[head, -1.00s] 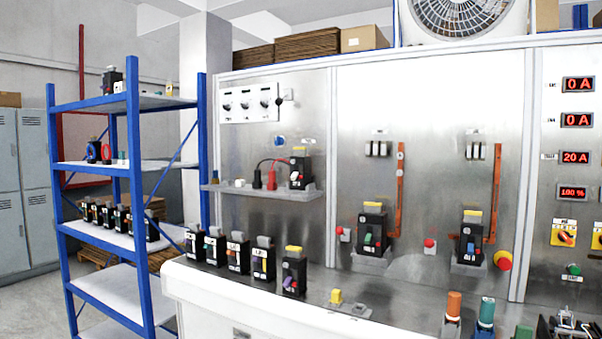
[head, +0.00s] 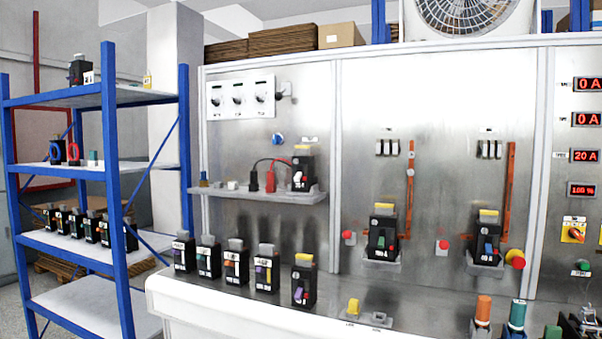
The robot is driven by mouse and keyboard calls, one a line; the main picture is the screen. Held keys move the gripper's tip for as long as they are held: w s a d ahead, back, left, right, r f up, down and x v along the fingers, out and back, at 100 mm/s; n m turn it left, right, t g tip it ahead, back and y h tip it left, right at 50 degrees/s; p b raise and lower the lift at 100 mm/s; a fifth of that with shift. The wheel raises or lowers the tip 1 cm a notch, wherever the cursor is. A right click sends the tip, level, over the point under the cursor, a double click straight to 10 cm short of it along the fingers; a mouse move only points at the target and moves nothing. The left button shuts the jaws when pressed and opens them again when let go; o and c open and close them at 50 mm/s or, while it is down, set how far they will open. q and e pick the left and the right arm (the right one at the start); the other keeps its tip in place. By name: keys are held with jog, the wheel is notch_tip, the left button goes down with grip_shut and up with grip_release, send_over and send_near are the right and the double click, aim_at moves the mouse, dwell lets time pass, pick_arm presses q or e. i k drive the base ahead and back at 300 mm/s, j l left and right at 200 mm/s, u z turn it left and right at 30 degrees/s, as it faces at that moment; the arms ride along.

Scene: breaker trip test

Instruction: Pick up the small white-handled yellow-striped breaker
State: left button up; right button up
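A small black breaker (head: 303,170) with a white handle and a yellow band across its top stands upright on the narrow wall shelf (head: 262,197) of the metal panel. Red and black lead plugs (head: 269,179) stand just left of it; whether a lead is attached to it is unclear. Other breakers with yellow tops have differently coloured handles: a purple-handled one (head: 304,281) on the bench, a green-handled one (head: 382,236) and a blue-handled one (head: 487,239) on panel mounts. Neither of my grippers is in view.
A row of grey-topped breakers (head: 236,262) stands on the bench's left part. A blue-framed rack (head: 117,190) holding more breakers stands at left. Coloured-handled items (head: 483,313) stand at lower right.

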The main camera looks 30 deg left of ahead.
aim_at(306, 164)
jog(key=j+z, duration=0.15)
jog(key=j, duration=0.4)
jog(key=k+j+z, duration=0.1)
jog(key=j, duration=0.45)
jog(key=k+j+z, duration=0.15)
jog(key=j, duration=0.35)
jog(key=j+z, duration=0.15)
jog(key=j, duration=0.4)
jog(key=k, duration=0.05)
